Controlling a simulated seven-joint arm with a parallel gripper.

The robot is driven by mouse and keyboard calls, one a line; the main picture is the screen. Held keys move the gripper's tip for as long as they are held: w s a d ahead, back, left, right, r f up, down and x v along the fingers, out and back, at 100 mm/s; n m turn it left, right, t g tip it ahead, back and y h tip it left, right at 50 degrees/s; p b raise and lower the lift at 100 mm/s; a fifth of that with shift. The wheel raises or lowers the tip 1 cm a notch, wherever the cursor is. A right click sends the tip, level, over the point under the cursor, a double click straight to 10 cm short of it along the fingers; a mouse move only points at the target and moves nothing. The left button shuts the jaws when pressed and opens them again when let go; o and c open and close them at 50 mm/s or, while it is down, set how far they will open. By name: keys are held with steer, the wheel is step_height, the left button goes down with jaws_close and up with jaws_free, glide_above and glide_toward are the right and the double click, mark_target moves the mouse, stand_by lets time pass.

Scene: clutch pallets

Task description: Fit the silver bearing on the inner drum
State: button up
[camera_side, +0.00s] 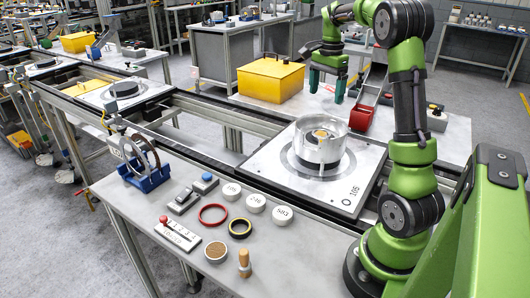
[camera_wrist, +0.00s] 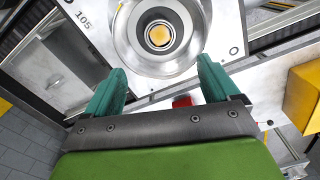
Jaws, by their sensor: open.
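The silver drum (camera_side: 338,152) stands upright on a pale square pallet plate (camera_side: 357,180) marked 105. In the wrist view, the drum (camera_wrist: 187,62) is seen from above, with a ringed hub (camera_wrist: 159,36) and an amber centre. I cannot single out the silver bearing for certain; a blue rack (camera_side: 148,184) at the front left holds upright rings, one brown and one darker or greyish. My gripper (camera_side: 327,90) is open and empty, fingers down, above and behind the drum. In the wrist view, its teal fingertips (camera_wrist: 162,72) are apart with nothing between them.
The front table holds a red ring (camera_side: 200,213), a dark gold-lined ring (camera_side: 230,228), white labelled caps (camera_side: 283,215), a wooden-handled tool (camera_side: 244,262) and a switch strip (camera_side: 178,234). A yellow box (camera_side: 270,89) and red bin (camera_side: 359,122) stand behind the pallet.

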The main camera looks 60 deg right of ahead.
steer(key=w+a+r+n+t, duration=0.15)
steer(key=a+n, duration=0.25)
steer(key=a, duration=0.4)
steer(key=a+r+n+t, duration=0.2)
steer(key=a+n, duration=0.1)
steer(key=a, duration=0.6)
steer(key=s+a+f+n+t+y, duration=0.1)
steer(key=s+a+n, duration=0.3)
steer(key=a, duration=0.4)
steer(key=s+a+f+n+t+y, duration=0.1)
steer(key=s+a+n, duration=0.3)
steer(key=a, duration=0.5)
steer(key=shift+a+f+n+t, duration=0.2)
steer(key=shift+f+n+t, duration=0.3)
steer(key=shift+n+t, duration=0.55)
